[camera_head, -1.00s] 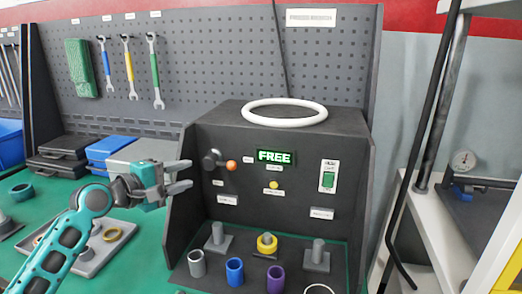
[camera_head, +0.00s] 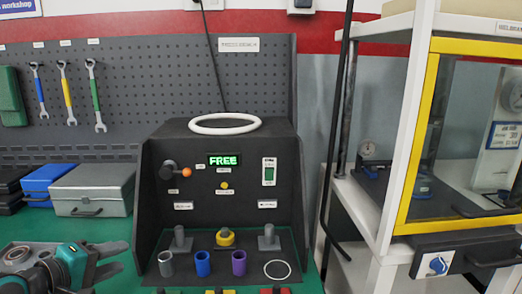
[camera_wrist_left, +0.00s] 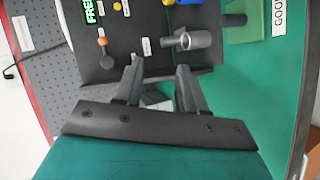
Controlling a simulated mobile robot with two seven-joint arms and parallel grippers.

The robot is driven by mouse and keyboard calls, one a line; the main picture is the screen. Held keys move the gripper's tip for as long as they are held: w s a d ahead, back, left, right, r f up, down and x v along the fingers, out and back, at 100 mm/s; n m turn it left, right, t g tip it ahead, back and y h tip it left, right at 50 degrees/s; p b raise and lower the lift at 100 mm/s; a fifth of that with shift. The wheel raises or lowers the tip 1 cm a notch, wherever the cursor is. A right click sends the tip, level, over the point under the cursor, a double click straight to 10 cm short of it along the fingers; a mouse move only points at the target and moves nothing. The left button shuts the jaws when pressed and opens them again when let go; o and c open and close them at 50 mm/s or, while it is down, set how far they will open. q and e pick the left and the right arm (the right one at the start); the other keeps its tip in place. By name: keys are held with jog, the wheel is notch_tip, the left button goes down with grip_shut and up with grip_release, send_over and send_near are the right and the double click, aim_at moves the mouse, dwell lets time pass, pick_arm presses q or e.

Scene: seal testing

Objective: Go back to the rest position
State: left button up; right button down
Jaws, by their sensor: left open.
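My left gripper (camera_head: 110,262) is low at the left of the head view, over the green bench in front of the silver case. Its fingers are apart and nothing is between them. In the left wrist view the two fingers of the left gripper (camera_wrist_left: 160,85) point toward the dark test station, also apart. The test station (camera_head: 150,185) stands to the right of the gripper, with a lit FREE display (camera_head: 224,160) and a white ring (camera_head: 225,123) on top. My right gripper is not in view.
Grey, blue and purple cylinders (camera_head: 202,263) stand at the station's front, before several posts. A silver case (camera_head: 92,190) and a blue case (camera_head: 46,180) lie at the back left. A white shelf (camera_head: 370,215) and yellow-framed cabinet (camera_head: 412,140) stand at the right.

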pick_arm(q)
jog(key=s+d+f+m+g+y, duration=0.2)
jog(key=s+d+f+m+g, duration=0.45)
jog(key=s+f, duration=0.55)
jog(key=s+d+f+m+g+y, duration=0.25)
jog(key=s+m, duration=0.45)
jog(key=s, duration=0.7)
jog(key=w+d+f+t, duration=0.3)
jog(key=w+f+t, duration=0.4)
jog(key=f, duration=0.2)
jog(key=shift+d+h, duration=0.3)
jog(key=shift+h, duration=0.15)
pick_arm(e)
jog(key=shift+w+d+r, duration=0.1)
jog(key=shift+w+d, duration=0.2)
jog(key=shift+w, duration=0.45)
pick_arm(q)
jog(key=shift+w, duration=0.1)
